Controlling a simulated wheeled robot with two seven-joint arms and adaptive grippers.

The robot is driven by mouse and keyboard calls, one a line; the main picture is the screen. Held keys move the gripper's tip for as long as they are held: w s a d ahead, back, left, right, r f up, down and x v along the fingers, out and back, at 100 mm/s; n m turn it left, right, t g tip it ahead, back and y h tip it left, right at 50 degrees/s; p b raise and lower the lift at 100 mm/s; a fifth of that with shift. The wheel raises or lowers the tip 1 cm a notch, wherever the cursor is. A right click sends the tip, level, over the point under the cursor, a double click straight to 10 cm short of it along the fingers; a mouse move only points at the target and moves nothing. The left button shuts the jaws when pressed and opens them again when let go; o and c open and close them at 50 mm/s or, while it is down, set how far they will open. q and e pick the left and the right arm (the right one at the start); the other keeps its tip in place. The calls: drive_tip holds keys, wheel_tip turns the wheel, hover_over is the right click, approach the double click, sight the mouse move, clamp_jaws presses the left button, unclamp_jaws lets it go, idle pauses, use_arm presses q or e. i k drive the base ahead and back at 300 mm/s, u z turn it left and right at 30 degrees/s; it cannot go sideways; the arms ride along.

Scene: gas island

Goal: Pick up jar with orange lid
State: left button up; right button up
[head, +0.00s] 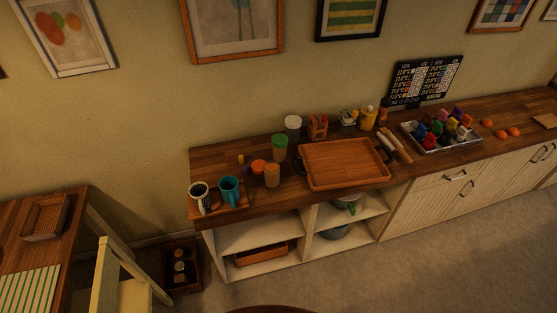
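A small jar with an orange lid (272,175) stands upright near the front edge of the wooden counter, just left of the brown tray. A jar with a green lid (280,149) stands behind it, and a jar with a white lid (292,125) stands farther back near the wall. A small orange item (258,167) lies just left of the orange-lidded jar; I cannot tell what it is. Neither of my grippers shows in the head view.
A teal mug (229,189) and a patterned mug (199,194) stand left of the jar on a small board. The wooden tray (342,183) is close on its right. Open shelves (250,237) are below the counter. Grey floor is clear in front.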

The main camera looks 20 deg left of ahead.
sight(272, 169)
drive_tip(key=u, duration=1.55)
drive_tip(key=i, duration=0.4)
drive_tip(key=z, duration=0.05)
